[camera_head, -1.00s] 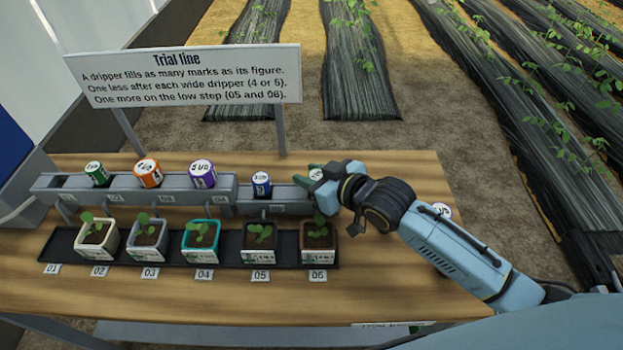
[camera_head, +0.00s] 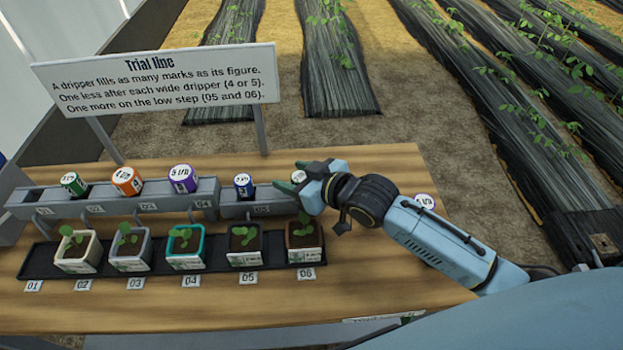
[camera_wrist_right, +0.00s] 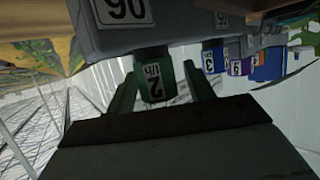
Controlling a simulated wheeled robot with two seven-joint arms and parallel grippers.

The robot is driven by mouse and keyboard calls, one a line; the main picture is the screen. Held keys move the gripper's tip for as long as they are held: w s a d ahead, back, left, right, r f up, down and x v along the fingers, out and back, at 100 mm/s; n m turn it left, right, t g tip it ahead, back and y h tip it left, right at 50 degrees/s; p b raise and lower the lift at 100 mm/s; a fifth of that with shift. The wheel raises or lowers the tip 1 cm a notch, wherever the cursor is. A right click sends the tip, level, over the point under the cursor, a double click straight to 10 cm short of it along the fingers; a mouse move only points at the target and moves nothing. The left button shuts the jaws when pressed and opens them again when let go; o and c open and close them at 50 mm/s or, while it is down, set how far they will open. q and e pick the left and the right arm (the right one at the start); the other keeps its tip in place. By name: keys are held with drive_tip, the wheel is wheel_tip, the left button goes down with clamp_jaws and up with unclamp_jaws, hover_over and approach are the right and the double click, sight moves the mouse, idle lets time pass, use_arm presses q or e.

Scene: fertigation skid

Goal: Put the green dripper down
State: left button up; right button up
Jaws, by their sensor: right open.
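The green dripper (camera_wrist_right: 157,76), marked 2 l/h, is at the rail block numbered 06 (camera_wrist_right: 122,12) in the right wrist view, which looks upside down. Its white top (camera_head: 298,176) shows in the head view, with most of its body hidden by my gripper. My right gripper (camera_head: 305,182) is open at the right end of the rail. Its two fingers (camera_wrist_right: 160,88) stand on either side of the dripper, with a visible gap at least on one side. Whether the dripper is fully seated is hidden. My left gripper is not in view.
Another green dripper (camera_head: 74,184), an orange one (camera_head: 127,182), a purple one (camera_head: 182,179) and a blue one (camera_head: 243,186) stand along the rail. Potted seedlings sit in a black tray (camera_head: 40,262) in front. A white-topped item (camera_head: 425,201) is beyond my forearm. A sign (camera_head: 160,82) stands behind.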

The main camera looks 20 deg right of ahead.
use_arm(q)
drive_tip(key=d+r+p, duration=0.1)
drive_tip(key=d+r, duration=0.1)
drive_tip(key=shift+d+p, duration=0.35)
use_arm(e)
drive_tip(key=v, duration=1.1)
drive_tip(key=shift+s, duration=0.3)
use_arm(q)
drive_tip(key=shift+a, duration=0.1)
use_arm(e)
drive_tip(key=shift+d+r, duration=0.1)
